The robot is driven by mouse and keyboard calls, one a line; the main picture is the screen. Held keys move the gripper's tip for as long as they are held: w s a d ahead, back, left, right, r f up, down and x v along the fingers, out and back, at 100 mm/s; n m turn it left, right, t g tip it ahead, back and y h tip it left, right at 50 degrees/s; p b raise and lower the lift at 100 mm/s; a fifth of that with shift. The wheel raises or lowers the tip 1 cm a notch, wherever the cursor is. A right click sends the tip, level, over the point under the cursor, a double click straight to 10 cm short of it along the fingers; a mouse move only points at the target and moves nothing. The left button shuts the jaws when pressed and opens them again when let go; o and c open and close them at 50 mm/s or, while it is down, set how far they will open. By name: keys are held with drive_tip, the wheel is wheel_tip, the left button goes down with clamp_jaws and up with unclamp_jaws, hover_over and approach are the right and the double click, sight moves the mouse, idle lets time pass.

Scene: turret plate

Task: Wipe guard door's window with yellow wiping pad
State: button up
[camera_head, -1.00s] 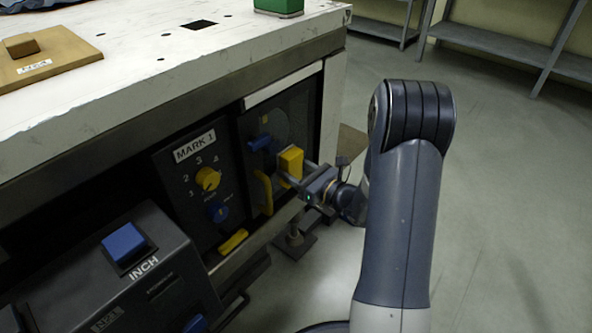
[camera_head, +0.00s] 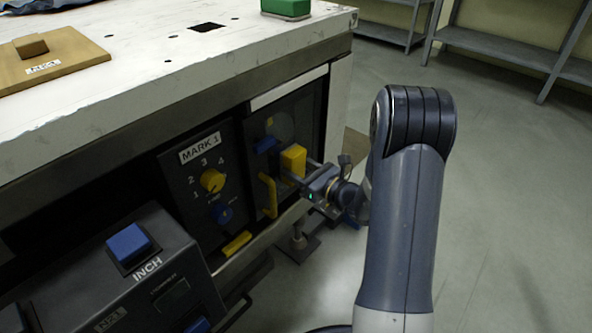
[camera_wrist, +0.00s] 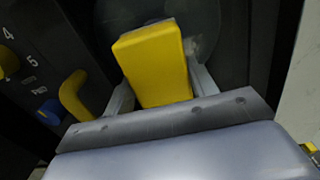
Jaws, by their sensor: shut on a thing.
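The yellow wiping pad (camera_head: 293,159) is held between the fingers of my gripper (camera_head: 302,171), which is shut on it. In the wrist view the pad (camera_wrist: 155,62) stands out between both fingers of my gripper (camera_wrist: 158,92). The guard door (camera_head: 311,112) is the dark panel at the right of the bench front. Its round window (camera_head: 281,124) shows above and behind the pad. In the wrist view the window (camera_wrist: 205,22) is partly hidden by the pad. I cannot tell whether the pad touches it. A yellow handle (camera_head: 268,194) is on the door, left of my gripper.
Left of the door is the MARK 1 panel with a yellow knob (camera_head: 212,181) and a blue knob (camera_head: 222,213). The INCH box (camera_head: 150,275) juts out at lower left. Open floor lies to the right.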

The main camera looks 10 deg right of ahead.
drive_tip(key=shift+w+d, duration=1.95)
drive_tip(key=shift+d, duration=0.7)
drive_tip(key=shift+s+a+b, duration=0.25)
drive_tip(key=shift+s+a, duration=0.5)
drive_tip(key=shift+a, duration=0.3)
drive_tip(key=shift+s+a+b, duration=0.3)
drive_tip(key=shift+s+a, duration=0.45)
drive_tip(key=shift+a, duration=0.3)
drive_tip(key=shift+s+a+b, duration=0.25)
drive_tip(key=shift+s+a, duration=0.5)
drive_tip(key=shift+a, duration=0.3)
drive_tip(key=shift+d, duration=0.1)
drive_tip(key=shift+v, duration=2.95)
drive_tip(key=shift+s+d, duration=0.1)
drive_tip(key=v, duration=0.2)
drive_tip(key=shift+s+d, duration=0.25)
drive_tip(key=shift+s, duration=0.1)
